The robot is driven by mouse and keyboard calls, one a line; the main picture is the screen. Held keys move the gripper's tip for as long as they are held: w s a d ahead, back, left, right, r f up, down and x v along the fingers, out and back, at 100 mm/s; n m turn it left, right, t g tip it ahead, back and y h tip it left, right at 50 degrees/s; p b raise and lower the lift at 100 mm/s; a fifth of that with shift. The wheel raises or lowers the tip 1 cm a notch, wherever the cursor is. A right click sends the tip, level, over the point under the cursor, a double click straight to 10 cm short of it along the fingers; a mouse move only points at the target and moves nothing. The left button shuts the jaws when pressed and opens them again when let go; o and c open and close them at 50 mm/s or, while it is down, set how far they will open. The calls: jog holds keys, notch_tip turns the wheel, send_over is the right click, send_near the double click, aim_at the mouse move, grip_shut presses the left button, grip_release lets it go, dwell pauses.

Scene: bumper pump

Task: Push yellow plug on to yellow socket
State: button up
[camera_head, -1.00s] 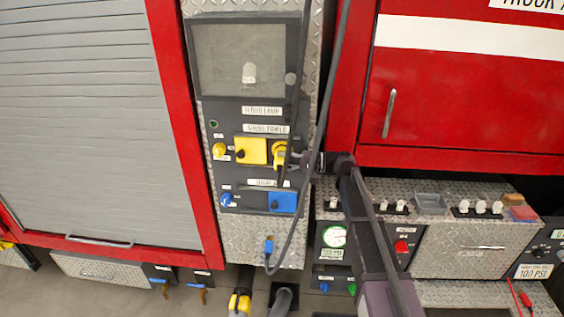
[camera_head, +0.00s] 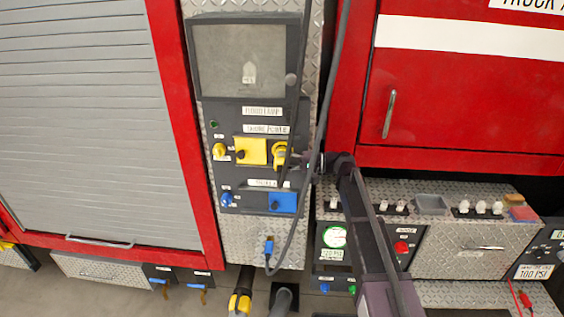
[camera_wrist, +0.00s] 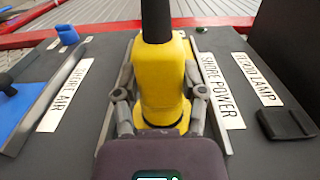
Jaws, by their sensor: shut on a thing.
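The yellow plug (camera_head: 279,154) is at the SHORE POWER row of the dark panel, just right of a yellow square cover (camera_head: 252,148). In the wrist view the yellow plug (camera_wrist: 160,72) fills the middle, with a thick black cable running from its top. My gripper (camera_wrist: 160,103) is shut on the plug, one finger on each side. In the head view my gripper (camera_head: 292,158) comes to the plug from the right. The yellow socket cannot be made out apart from the plug and is probably hidden by it. I cannot tell how fully they are seated.
A blue cover (camera_head: 283,202) and blue knob (camera_head: 226,199) sit below, at the air row. A yellow knob (camera_head: 219,152) is at the left. A black cable (camera_head: 318,150) hangs past the panel's right side. A red cabinet (camera_head: 465,110) and a metal drawer box (camera_head: 465,245) stand at the right.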

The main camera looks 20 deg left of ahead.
jog(key=shift+w+a, duration=0.1)
jog(key=shift+w, duration=0.3)
dwell(0.5)
jog(key=o, duration=1.2)
jog(key=shift+c, duration=0.2)
jog(key=v, duration=1.2)
